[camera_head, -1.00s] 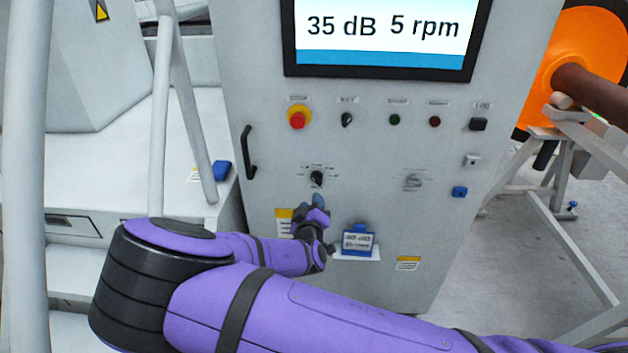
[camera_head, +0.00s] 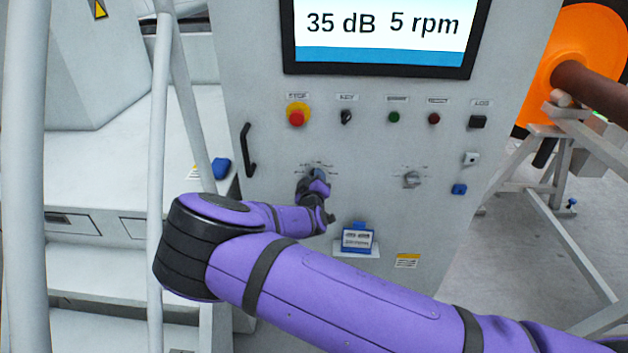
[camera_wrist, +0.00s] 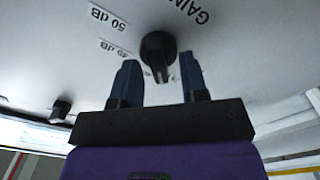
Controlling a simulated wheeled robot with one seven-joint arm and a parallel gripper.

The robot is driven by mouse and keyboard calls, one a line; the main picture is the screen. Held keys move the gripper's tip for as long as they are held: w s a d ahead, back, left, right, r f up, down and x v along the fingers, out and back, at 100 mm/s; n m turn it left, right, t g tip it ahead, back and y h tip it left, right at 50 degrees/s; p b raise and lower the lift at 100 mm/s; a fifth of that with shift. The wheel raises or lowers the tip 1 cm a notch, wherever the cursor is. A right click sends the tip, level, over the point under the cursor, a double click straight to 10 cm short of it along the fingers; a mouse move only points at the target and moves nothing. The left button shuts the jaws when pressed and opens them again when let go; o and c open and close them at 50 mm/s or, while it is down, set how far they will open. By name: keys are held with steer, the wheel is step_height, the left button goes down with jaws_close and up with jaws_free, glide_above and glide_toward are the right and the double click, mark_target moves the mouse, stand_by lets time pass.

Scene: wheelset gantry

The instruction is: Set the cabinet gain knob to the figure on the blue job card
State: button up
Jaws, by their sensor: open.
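The black gain knob (camera_wrist: 158,50) sits on the cabinet face in the wrist view, with a "GAIN" label and a "50 dB" mark near it. My gripper (camera_wrist: 161,75) is open, its two blue fingertips just short of the knob and on either side of its line, apart from it. In the head view my gripper (camera_head: 318,174) covers the knob, so its pointer is hidden there. The blue job card (camera_head: 358,238) stands on a small white ledge below; its figure is too small to read. The cabinet screen (camera_head: 383,30) reads 35 dB and 5 rpm.
The red stop button (camera_head: 297,116), key switch (camera_head: 346,117) and a second, grey knob (camera_head: 412,179) are on the same panel. A black handle (camera_head: 249,150) juts out at its left edge. An orange wheel (camera_head: 570,50) stands at the right.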

steer(key=shift+c, duration=0.4)
jaws_close()
steer(key=shift+m, duration=0.4)
steer(key=shift+d+r+m, duration=0.1)
steer(key=shift+d+m, duration=0.05)
steer(key=shift+m, duration=1.85)
steer(key=shift+d+m, duration=0.1)
steer(key=shift+m, duration=1.9)
steer(key=shift+o, duration=0.4)
jaws_free()
